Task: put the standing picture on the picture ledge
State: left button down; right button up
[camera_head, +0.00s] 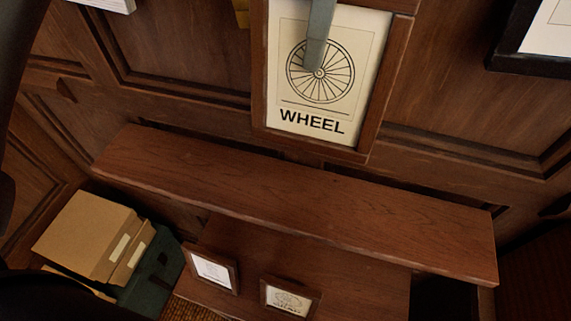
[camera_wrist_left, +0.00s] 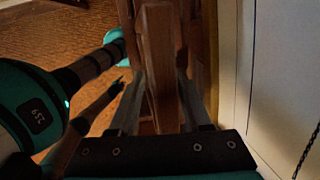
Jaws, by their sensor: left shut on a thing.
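The picture (camera_head: 311,122) is a wood-framed white sheet with a wheel drawing and the word WHEEL. It is upright and slightly tilted at the top middle of the head view. My left gripper (camera_head: 318,62) is shut on it, with one grey finger lying across its front. In the left wrist view, the fingers (camera_wrist_left: 160,95) stand on both sides of its wooden frame (camera_wrist_left: 158,55). The picture ledge (camera_head: 300,197) is a long brown wooden shelf below it in the head view. I cannot tell whether the frame's bottom touches it. My right gripper is not in view.
The ledge top is bare. Below it, two small framed pictures (camera_head: 212,269) (camera_head: 290,298) stand on a lower wooden surface (camera_head: 340,268). Cardboard boxes (camera_head: 85,235) are at the lower left. A dark-framed picture (camera_head: 515,62) hangs on the panelled wall at the upper right.

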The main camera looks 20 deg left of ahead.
aim_at(337, 110)
pick_arm(q)
jog(key=shift+w+f, duration=0.1)
jog(key=shift+f, duration=0.05)
notch_tip(337, 110, down, 20)
jog(key=b, duration=0.2)
jog(key=shift+r, duration=0.25)
jog(key=shift+f, duration=0.15)
jog(key=shift+c, duration=1.7)
grip_release()
notch_tip(337, 110, up, 12)
jog(key=d, duration=0.1)
jog(key=shift+s+d+p, duration=0.2)
jog(key=shift+s+p, duration=0.1)
jog(key=shift+s, duration=0.05)
